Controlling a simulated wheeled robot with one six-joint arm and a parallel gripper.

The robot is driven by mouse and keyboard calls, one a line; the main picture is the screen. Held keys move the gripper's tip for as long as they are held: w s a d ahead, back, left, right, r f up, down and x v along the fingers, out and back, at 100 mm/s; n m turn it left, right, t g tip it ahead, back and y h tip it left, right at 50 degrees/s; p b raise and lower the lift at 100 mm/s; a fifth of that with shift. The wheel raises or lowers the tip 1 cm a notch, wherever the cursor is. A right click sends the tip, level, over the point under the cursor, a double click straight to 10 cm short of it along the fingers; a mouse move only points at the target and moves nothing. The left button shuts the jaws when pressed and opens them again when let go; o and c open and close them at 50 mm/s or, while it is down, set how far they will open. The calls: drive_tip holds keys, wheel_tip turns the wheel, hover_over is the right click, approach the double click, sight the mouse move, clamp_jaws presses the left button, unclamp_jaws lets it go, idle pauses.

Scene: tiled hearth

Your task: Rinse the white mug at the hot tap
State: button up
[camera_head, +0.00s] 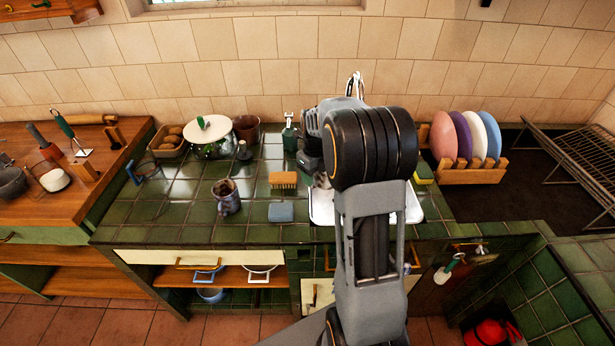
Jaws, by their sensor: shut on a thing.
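My gripper (311,164) is over the left part of the white sink (322,208), largely hidden by my own arm. It is shut on a small pale thing with brownish marks, which looks like the white mug (322,181); only part of it shows. The tap (355,84) rises behind my arm at the back of the sink. Its lower part is hidden, so I cannot tell whether water runs or which handle is hot.
A green bottle (290,136) is behind. A plate rack (471,174) and a yellow-green sponge (422,174) are on the right. The left tiles have free room.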

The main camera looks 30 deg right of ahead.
drive_tip(key=d+f, duration=0.1)
drive_tip(key=d, duration=0.8)
drive_tip(key=shift+w+d+f, duration=0.25)
drive_tip(key=shift+w+f, duration=0.15)
drive_tip(key=shift+w, duration=0.05)
drive_tip(key=shift+s, duration=0.2)
idle(0.5)
drive_tip(key=shift+s+d, duration=0.1)
drive_tip(key=shift+s, duration=0.35)
drive_tip(key=shift+s+a+b, duration=0.2)
drive_tip(key=shift+a+b, duration=0.05)
drive_tip(key=shift+a, duration=1.75)
drive_tip(key=shift+s+a+b, duration=0.15)
drive_tip(key=shift+a+b, duration=0.05)
drive_tip(key=shift+a, duration=1.8)
